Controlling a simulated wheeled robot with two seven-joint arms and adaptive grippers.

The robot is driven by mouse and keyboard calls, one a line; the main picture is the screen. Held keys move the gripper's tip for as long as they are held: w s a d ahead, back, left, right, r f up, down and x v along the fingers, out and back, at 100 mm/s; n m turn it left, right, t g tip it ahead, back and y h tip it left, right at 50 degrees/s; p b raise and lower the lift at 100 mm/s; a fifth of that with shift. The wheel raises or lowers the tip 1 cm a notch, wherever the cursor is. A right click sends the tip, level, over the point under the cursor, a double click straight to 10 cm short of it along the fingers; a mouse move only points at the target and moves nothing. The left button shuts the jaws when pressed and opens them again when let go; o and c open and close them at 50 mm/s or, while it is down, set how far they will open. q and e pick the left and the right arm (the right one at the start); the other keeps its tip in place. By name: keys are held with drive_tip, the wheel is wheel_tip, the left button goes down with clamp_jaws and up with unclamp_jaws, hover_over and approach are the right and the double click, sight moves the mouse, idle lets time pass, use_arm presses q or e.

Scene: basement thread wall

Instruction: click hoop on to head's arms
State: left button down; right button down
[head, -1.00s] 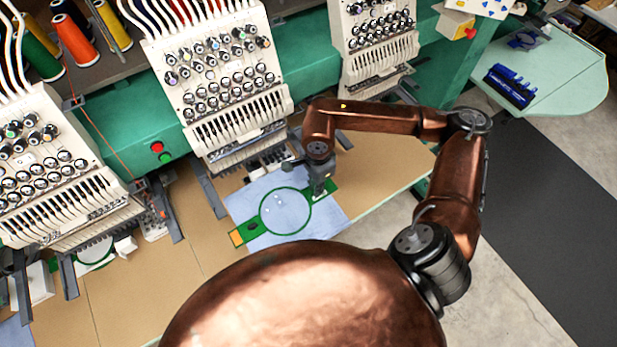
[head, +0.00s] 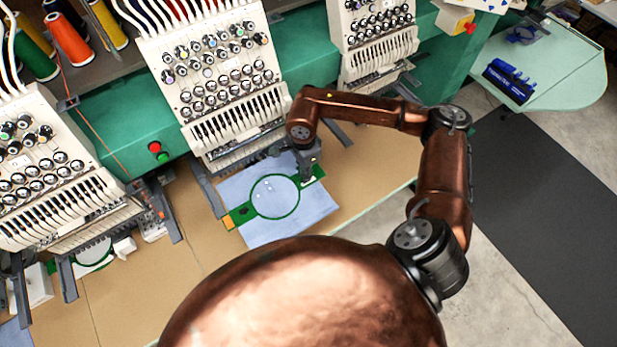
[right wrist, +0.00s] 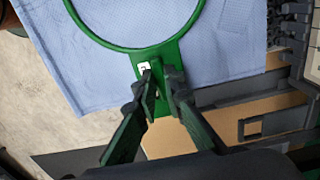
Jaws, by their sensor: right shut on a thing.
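The hoop (head: 243,215) is a green ring with side brackets, stretched over light blue cloth (head: 302,218). It lies roughly level in front of the middle embroidery head (head: 213,75). My right gripper (head: 307,174) is shut on the hoop's right bracket. In the right wrist view, the gripper (right wrist: 160,90) has its fingers either side of the green bracket (right wrist: 145,52), beside a small white label. The head's left grey arm (head: 206,187) is close to the hoop's orange-tipped left end; whether they touch is unclear. A grey slotted arm (right wrist: 268,124) shows in the right wrist view, apart from the gripper. My left gripper is out of view.
A tan table (head: 365,190) runs below the heads. Other heads stand left (head: 45,165) and right (head: 375,40). Another hoop (head: 95,252) sits under the left head. A green side table (head: 560,75) holds blue parts (head: 509,82). The table right of the cloth is clear.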

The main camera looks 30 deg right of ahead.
sight(296, 168)
drive_tip(key=shift+w+a+f+b, duration=0.1)
drive_tip(key=shift+w+f+b, duration=0.1)
drive_tip(key=shift+w, duration=1.15)
drive_tip(key=shift+w+f+b, duration=0.15)
drive_tip(key=shift+w, duration=1.15)
drive_tip(key=shift+s+f+b, duration=0.1)
drive_tip(key=shift+f+b, duration=0.1)
drive_tip(key=shift+b, duration=0.2)
drive_tip(key=shift+f+b, duration=0.15)
drive_tip(key=shift+b, duration=0.2)
drive_tip(key=c, duration=1.9)
unclamp_jaws()
drive_tip(key=shift+c, duration=0.2)
wheel_tip(296, 168, up, 12)
